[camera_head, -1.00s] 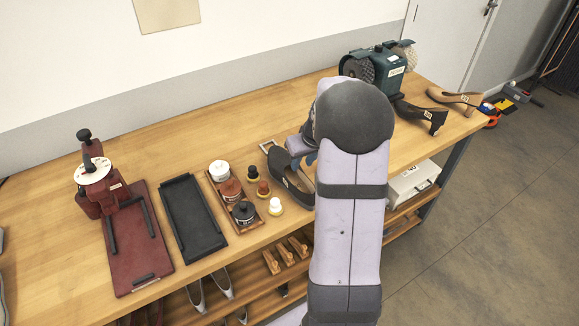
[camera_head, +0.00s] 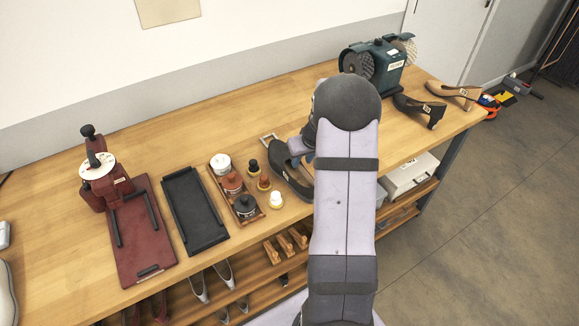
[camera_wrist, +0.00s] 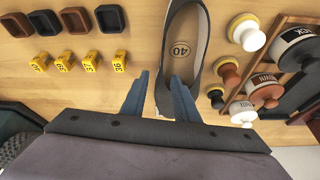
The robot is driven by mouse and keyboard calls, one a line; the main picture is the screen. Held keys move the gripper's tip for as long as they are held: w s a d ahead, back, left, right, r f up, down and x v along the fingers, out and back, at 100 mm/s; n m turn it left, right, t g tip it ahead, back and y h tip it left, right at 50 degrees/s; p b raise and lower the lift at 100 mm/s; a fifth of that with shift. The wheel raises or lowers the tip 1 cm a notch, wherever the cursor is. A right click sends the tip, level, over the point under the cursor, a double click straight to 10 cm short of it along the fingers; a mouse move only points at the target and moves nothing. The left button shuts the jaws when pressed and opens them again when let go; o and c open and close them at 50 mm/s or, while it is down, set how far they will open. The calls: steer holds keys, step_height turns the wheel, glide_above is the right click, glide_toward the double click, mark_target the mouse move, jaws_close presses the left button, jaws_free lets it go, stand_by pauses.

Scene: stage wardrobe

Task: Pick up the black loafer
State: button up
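The black loafer (camera_head: 284,178) lies on the workbench right of the polish tray, partly hidden by my arm in the head view. In the wrist view the loafer (camera_wrist: 202,48) shows its beige insole marked 40, with one end toward me. My gripper (camera_wrist: 159,76) has two blue fingers, apart, at the loafer's left rim. The left finger is outside the shoe and the right one overlaps its opening. I cannot tell whether they touch it. In the head view the fingers are mostly hidden behind my arm.

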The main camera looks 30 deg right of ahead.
mark_target(290, 166)
steer(key=shift+p+x, duration=0.35)
steer(key=shift+x, duration=1.15)
jaws_close()
